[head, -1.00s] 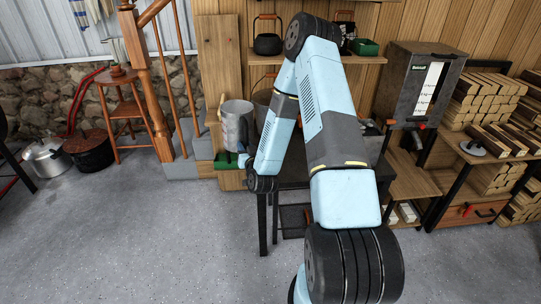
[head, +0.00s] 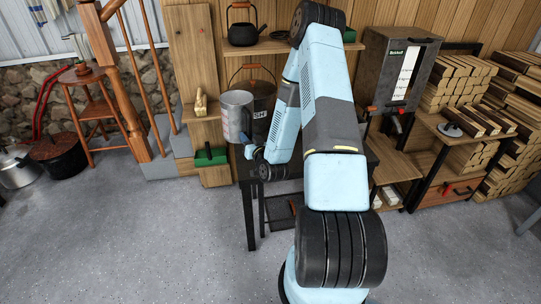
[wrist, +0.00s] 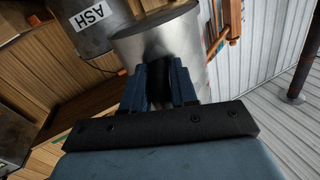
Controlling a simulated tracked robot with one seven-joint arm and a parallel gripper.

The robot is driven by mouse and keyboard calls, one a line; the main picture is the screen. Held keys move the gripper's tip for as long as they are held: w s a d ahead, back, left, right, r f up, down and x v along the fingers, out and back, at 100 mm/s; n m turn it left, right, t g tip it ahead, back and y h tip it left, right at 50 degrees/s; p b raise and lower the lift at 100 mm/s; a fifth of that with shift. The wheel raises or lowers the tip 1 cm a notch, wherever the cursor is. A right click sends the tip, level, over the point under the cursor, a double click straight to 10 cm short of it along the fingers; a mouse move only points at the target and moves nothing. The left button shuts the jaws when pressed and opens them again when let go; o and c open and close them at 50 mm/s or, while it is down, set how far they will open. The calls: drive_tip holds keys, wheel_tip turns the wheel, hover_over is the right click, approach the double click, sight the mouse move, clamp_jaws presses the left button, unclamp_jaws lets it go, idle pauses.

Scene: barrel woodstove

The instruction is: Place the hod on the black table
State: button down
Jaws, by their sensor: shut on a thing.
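The hod, a grey metal cylinder (head: 236,112), is held up left of my arm and overlaps the table's left end in the head view. It also fills the top middle of the wrist view (wrist: 163,42). My gripper (wrist: 160,88) is shut on a dark part at its near side. In the head view my wrist partly covers the hold. The black table (head: 249,215) is partly behind my arm; its left legs show and much of its top is hidden. I cannot tell the gap between hod and tabletop.
A dark bucket labelled ASH (head: 263,113) stands behind the hod, close beside it in the wrist view (wrist: 88,22). A kettle (head: 242,33) is on the shelf above. A green dustpan (head: 210,156) is to the left. Open floor (head: 130,240) lies in front.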

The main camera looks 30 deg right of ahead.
drive_tip(key=s+d+f+y, duration=0.1)
drive_tip(key=s+d+f, duration=0.1)
drive_tip(key=s+d, duration=1.35)
drive_tip(key=shift+n, duration=0.3)
drive_tip(key=w+f, duration=0.2)
drive_tip(key=w, duration=0.2)
drive_tip(key=w+f, duration=0.3)
drive_tip(key=w, duration=0.2)
drive_tip(key=w+a+f, duration=0.1)
drive_tip(key=w+f, duration=0.2)
drive_tip(key=w, duration=0.1)
drive_tip(key=shift+w+f, duration=0.15)
drive_tip(key=shift+w+a+f, duration=0.2)
drive_tip(key=shift+w+f, duration=0.25)
drive_tip(key=shift+f, duration=0.1)
wheel_tip(320, 180, down, 3)
drive_tip(key=shift+w+f, duration=0.15)
drive_tip(key=c, duration=0.9)
unclamp_jaws()
